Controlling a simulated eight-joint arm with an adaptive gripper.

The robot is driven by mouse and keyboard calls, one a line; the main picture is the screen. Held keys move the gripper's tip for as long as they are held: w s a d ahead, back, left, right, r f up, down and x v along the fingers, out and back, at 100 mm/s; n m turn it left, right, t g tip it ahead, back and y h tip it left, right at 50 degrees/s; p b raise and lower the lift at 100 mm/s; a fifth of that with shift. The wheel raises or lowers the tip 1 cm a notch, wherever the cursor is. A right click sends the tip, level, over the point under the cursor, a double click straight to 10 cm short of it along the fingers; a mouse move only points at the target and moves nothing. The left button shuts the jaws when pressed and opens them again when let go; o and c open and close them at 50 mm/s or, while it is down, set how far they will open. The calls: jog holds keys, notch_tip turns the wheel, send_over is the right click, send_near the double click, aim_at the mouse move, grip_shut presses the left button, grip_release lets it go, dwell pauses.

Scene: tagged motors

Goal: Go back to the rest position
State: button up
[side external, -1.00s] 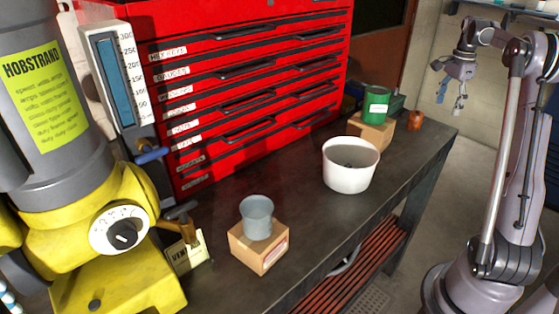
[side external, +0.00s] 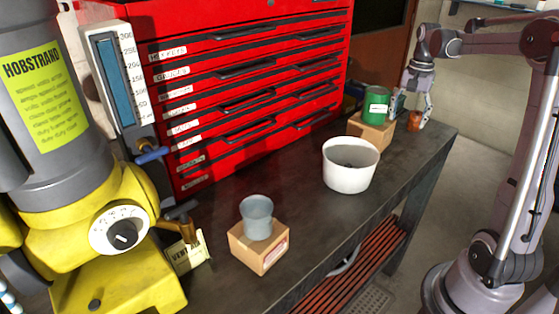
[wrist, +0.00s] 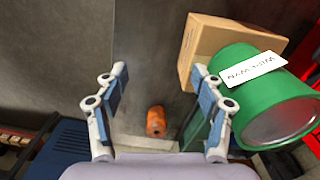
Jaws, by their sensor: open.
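My gripper (side external: 411,110) is open and empty. In the side external view it hangs at the far right end of the bench, just right of the green can (side external: 376,101) on its cardboard box (side external: 372,133). The small orange-brown object (side external: 414,121) shows below and between its fingers. In the wrist view my gripper (wrist: 160,80) has its fingers wide apart. The orange object (wrist: 156,121) lies between them in the picture, with nothing gripped. The labelled green can (wrist: 280,105) and its box (wrist: 225,42) are beside the right finger.
A white bucket (side external: 350,165) stands mid-bench. A red tool chest (side external: 260,80) lines the back, and a yellow machine (side external: 110,240) fills the left. The bench (side external: 325,225) is clear between bucket and block.

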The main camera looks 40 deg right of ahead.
jog(key=w+a+n, duration=0.2)
jog(key=a+n, duration=0.1)
jog(key=a, duration=0.3)
jog(key=shift+w+a+r, duration=0.25)
jog(key=shift+d, duration=0.15)
jog(key=s+d+m, duration=0.3)
jog(key=d+m, duration=0.1)
jog(key=d, duration=0.5)
jog(key=s+d+m, duration=0.3)
jog(key=d+m, duration=0.2)
jog(key=d, duration=0.3)
jog(key=shift+d+r+m, duration=0.2)
jog(key=shift+d+m, duration=0.1)
jog(key=shift+d, duration=0.1)
